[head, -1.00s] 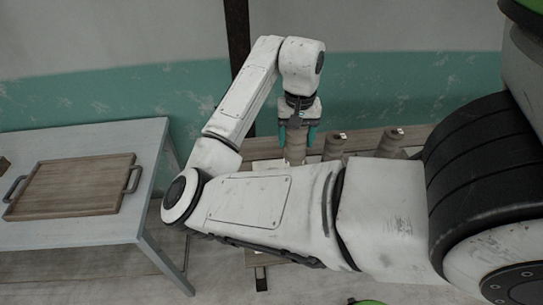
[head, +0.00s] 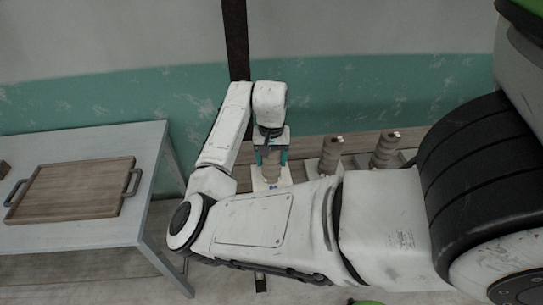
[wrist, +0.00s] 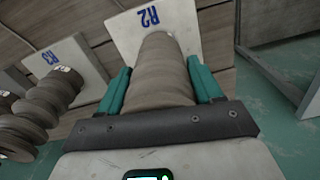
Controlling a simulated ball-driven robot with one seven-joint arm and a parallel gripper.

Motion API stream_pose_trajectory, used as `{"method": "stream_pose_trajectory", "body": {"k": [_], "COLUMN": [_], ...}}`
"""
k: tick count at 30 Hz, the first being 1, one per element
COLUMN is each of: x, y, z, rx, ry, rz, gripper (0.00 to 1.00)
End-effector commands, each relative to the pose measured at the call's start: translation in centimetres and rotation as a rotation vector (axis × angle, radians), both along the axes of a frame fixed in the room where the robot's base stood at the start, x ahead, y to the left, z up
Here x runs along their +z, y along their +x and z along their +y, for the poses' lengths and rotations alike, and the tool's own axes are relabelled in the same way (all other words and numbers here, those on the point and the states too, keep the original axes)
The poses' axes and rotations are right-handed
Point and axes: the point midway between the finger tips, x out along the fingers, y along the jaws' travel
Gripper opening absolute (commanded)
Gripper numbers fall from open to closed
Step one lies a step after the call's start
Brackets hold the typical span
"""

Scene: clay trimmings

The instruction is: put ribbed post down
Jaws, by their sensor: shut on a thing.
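The plate also shows under the gripper in the head view (head: 284,182). I cannot tell whether the post's foot touches the plate, as the post hides that contact.
Two similar ribbed posts (head: 330,156) (head: 384,150) stand to the right on the wooden bench. A grey table (head: 130,150) with a wooden tray (head: 75,190) stands left.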

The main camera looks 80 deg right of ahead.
Motion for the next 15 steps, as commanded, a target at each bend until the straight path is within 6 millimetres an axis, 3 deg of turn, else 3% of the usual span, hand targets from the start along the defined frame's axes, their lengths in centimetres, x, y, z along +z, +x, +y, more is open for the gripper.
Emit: {"method": "stream_pose_trajectory", "body": {"k": [9, 10, 15], "x": [-0.28, -0.32, -0.29], "y": [-0.03, -0.05, -0.04], "z": [-0.04, -0.02, -0.02], "rx": [0.001, 0.001, 0.0], "ry": [-0.002, -0.001, -0.001], "rz": [0.0, 0.001, 0.001], "gripper": [0.09, 0.67, 0.83]}}
